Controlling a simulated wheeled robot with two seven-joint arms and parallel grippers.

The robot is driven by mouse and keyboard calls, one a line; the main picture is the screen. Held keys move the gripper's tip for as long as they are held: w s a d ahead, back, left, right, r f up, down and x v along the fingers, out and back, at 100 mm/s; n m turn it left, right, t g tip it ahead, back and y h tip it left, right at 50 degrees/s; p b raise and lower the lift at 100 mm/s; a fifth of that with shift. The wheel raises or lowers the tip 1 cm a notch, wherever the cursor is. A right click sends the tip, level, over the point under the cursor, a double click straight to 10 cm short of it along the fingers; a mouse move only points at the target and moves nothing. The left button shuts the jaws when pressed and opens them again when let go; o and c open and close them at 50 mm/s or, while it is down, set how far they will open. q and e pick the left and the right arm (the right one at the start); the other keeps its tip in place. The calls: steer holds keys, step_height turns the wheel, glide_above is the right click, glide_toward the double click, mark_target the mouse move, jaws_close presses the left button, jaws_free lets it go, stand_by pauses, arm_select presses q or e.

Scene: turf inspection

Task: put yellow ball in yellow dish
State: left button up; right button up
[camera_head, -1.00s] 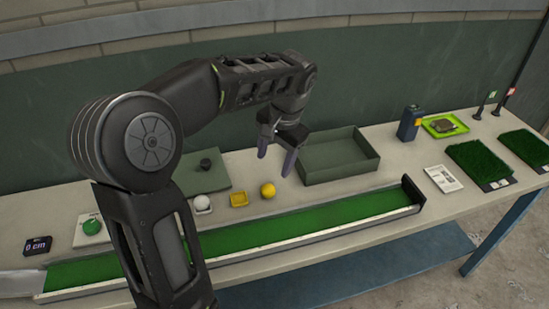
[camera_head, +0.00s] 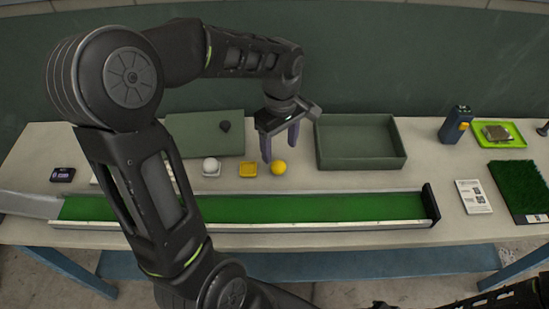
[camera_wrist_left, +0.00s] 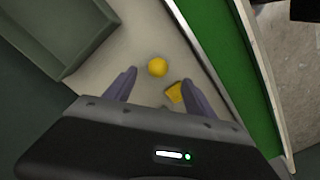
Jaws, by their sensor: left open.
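The yellow ball (camera_head: 279,168) rests on the table just right of the small square yellow dish (camera_head: 248,169). The dish looks empty. My left gripper (camera_head: 280,148) is open and empty, above and just behind the ball and dish, fingers pointing down. In the left wrist view the ball (camera_wrist_left: 157,67) lies beyond the fingertips, between their lines. The dish (camera_wrist_left: 174,92) shows beside the right-hand finger there, partly hidden by it. The left gripper (camera_wrist_left: 160,82) holds nothing.
A white ball (camera_head: 211,166) on a small holder stands left of the dish. A green turf track (camera_head: 300,209) runs along the front. A grey-green open tray (camera_head: 401,160) stands right of the gripper, and a flat green board (camera_head: 190,140) lies behind left.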

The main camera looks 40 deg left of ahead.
mark_target(278, 162)
arm_select(q)
steer(key=shift+s+r+n, duration=0.1)
steer(key=shift+s+n, duration=0.05)
steer(key=shift+n, duration=0.45)
arm_select(e)
steer(key=shift+s, duration=0.2)
arm_select(q)
steer(key=shift+f, duration=1.35)
arm_select(e)
steer(key=shift+r, duration=0.2)
arm_select(q)
steer(key=shift+a+f+p, duration=0.1)
steer(key=shift+f+p, duration=0.35)
steer(key=shift+p, duration=0.05)
steer(key=f, duration=0.3)
steer(key=f+p, duration=0.1)
steer(key=shift+w+a+f, duration=0.15)
steer(key=shift+w, duration=0.15)
arm_select(e)
steer(key=shift+s+r, duration=0.15)
steer(key=shift+r, duration=0.6)
